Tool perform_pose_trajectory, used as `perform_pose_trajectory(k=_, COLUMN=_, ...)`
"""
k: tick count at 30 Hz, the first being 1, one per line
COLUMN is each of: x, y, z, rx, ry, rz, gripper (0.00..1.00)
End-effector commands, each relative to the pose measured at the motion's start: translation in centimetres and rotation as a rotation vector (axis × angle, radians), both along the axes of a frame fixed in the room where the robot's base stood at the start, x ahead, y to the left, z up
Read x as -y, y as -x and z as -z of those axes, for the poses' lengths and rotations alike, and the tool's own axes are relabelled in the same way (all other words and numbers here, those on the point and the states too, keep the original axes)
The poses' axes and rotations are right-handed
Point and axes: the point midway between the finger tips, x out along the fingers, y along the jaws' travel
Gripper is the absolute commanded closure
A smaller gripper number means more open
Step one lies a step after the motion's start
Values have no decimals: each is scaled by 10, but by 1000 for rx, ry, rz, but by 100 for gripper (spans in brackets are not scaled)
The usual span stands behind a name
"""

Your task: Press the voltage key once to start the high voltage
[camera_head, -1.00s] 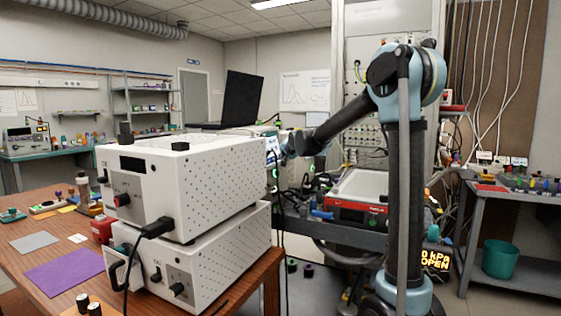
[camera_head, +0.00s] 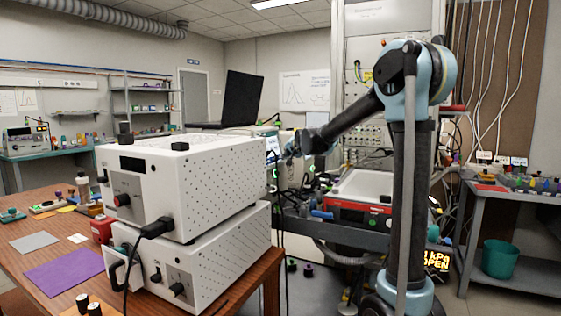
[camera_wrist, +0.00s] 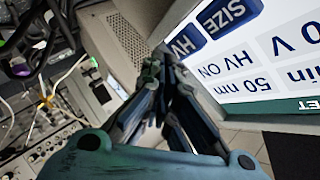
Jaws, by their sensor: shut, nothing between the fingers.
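The instrument screen (camera_wrist: 270,55) fills the upper right of the wrist view, tilted and partly cut off. It carries a dark blue key marked HV (camera_wrist: 184,42) and another marked SIZE (camera_wrist: 229,12). The text "HV ON", "50 nm" and part of a voltage reading ending in "0 V" shows on it. My gripper (camera_wrist: 162,58) is shut and empty, with its tips just below and left of the HV key in that view. I cannot tell whether they touch the panel. In the head view the screen (camera_head: 272,147) is small, and my gripper (camera_head: 291,149) is beside it.
Two stacked white boxes (camera_head: 205,180) stand on the wooden table (camera_head: 225,305) at left, in front of the screen's instrument. A black laptop (camera_head: 243,98) is behind them. A red-fronted device (camera_head: 360,212) stands below my arm. Cables hang near the table edge.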

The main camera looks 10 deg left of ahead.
Motion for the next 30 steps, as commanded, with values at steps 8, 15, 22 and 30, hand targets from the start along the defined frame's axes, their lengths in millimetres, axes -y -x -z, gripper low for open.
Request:
perform_pose_trajectory(k=8, x=1, y=0, z=0, rx=0, ry=0, rz=0, gripper=100)
perform_pose_trajectory(k=15, x=18, y=6, z=-5, rx=0, ry=0, rz=2, gripper=100)
perform_pose_trajectory(k=22, x=34, y=12, z=-9, rx=0, ry=1, rz=1, gripper=100)
perform_pose_trajectory(k=30, x=45, y=16, z=-12, rx=0, ry=-1, rz=0, gripper=100)
